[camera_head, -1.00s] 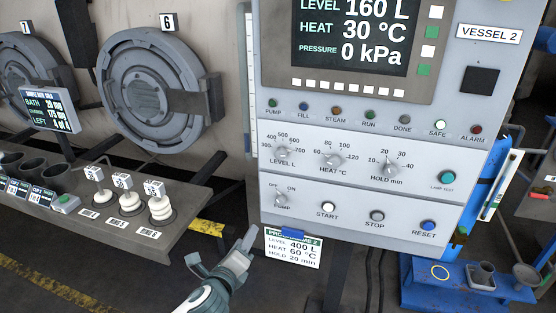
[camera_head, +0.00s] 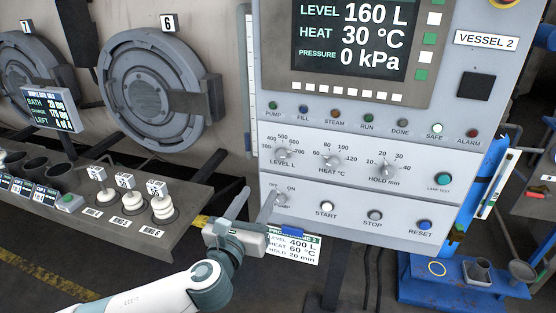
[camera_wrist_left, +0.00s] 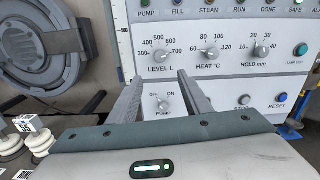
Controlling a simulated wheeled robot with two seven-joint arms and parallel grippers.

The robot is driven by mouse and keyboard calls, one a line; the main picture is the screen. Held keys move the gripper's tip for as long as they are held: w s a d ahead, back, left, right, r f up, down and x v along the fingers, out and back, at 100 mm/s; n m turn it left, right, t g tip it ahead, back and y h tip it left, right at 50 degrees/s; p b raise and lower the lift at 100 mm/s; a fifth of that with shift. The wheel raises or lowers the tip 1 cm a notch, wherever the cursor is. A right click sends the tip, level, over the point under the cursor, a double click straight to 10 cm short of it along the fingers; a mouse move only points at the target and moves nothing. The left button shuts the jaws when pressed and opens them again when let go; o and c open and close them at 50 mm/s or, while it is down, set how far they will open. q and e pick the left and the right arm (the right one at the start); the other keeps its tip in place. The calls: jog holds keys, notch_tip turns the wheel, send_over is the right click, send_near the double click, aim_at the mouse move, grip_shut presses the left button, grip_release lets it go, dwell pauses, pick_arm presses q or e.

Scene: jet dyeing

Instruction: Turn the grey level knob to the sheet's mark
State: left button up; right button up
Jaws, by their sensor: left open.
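The grey level knob (camera_head: 283,154) sits at the left of the vessel panel's knob row, inside a scale from 300 to 700; its pointer is too small to read surely. It also shows in the left wrist view (camera_wrist_left: 161,56). The sheet (camera_head: 298,248) hangs under the panel and reads level 400 L, heat 60 °C, hold 20 min; my gripper hides its left edge. My left gripper (camera_head: 259,196) is open and empty, below the level knob, its fingers pointing up at the panel. In the left wrist view the pump knob (camera_wrist_left: 163,104) shows between the fingers. My right gripper is not in view.
The heat knob (camera_head: 331,161) and hold knob (camera_head: 386,169) stand right of the level knob. The pump knob (camera_head: 281,200) is below it, close to my fingers. The display (camera_head: 349,38) reads level 160 L. A shelf with white stacked pieces (camera_head: 132,202) lies left.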

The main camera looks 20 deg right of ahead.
aim_at(279, 157)
pick_arm(q)
jog(key=p+x, duration=0.3)
jog(key=x, duration=1.2)
jog(key=shift+w+d, duration=0.2)
jog(key=shift+w, duration=0.05)
jog(key=shift+x, duration=0.8)
jog(key=c, duration=1.1)
